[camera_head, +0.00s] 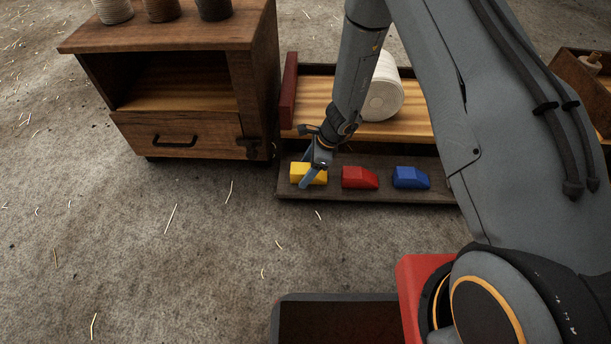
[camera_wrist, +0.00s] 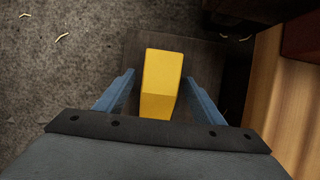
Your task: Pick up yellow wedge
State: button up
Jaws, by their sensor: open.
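The yellow wedge (camera_head: 309,174) lies at the left end of a low dark tray (camera_head: 340,195) on the floor. My gripper (camera_head: 312,172) is over it, with one blue finger showing across the wedge's front. In the wrist view the yellow wedge (camera_wrist: 162,82) lies between the two fingers of my gripper (camera_wrist: 160,92), with a gap on each side. The gripper is open and holds nothing. The fingers' height above the tray is hard to tell.
A red wedge (camera_head: 359,177) and a blue wedge (camera_head: 410,177) lie to the right in the same tray. A wooden cabinet (camera_head: 190,120) stands close on the left. Behind, a wooden shelf (camera_head: 415,129) bears a white spool (camera_head: 383,95). The floor in front is mostly clear.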

jog(key=shift+r, duration=0.1)
jog(key=c, duration=1.2)
